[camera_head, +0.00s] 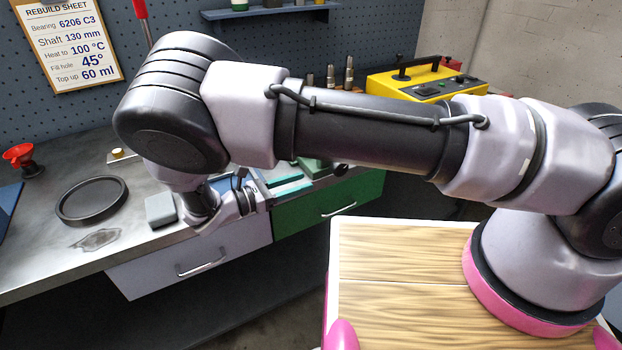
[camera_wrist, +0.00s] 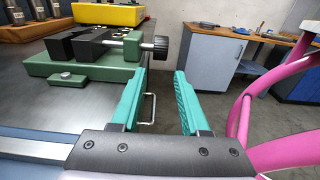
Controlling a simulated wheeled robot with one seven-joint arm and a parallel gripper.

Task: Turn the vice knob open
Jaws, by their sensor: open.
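The vice (camera_wrist: 95,55) is green with dark jaws and sits on the bench in the wrist view. Its black ridged knob (camera_wrist: 160,47) sticks out to the right on a short shaft. My gripper (camera_wrist: 160,74) is open, with two teal fingers apart and nothing between them. The knob appears just beyond the fingertips, roughly centred across the gap; I see no contact. In the head view, my gripper (camera_head: 304,179) is low over the bench's front edge, and the dark knob (camera_head: 341,169) shows to its right. My arm hides much of the vice there.
A yellow case (camera_head: 428,82) stands behind my arm. Drawers with handles lie below the bench edge. Open floor shows beyond the fingers.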

